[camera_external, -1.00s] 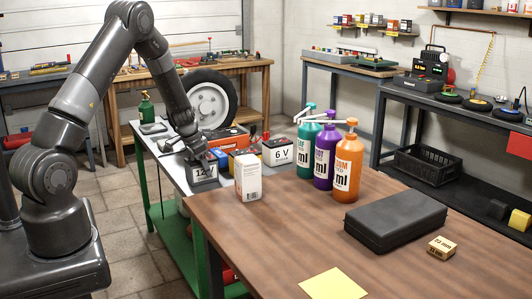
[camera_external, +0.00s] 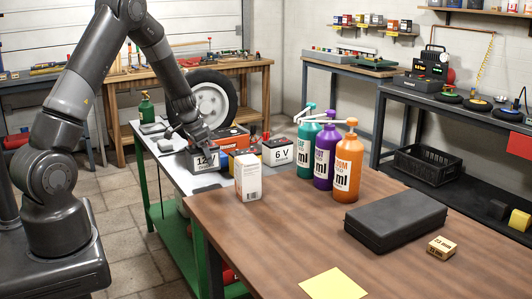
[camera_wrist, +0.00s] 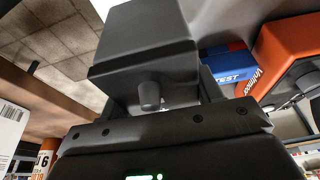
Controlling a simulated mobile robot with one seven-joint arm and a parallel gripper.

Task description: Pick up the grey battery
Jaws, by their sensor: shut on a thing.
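The grey battery (camera_external: 207,160), a dark box with a white "12" label, is in the outside view at the near end of the narrow bench. My gripper (camera_external: 198,138) is above it and shut on its top. The battery appears raised off the bench top. In the wrist view, the battery's dark grey body (camera_wrist: 145,45) fills the upper middle, with a round post between the fingers of my gripper (camera_wrist: 155,112). The fingertip contact is partly hidden.
A white 6 V battery (camera_external: 278,152) and an orange-red unit (camera_external: 234,138) stand close by on the bench. A blue box (camera_wrist: 228,65) is close beside the battery. A white carton (camera_external: 248,178) and pump bottles (camera_external: 322,165) stand on the brown table.

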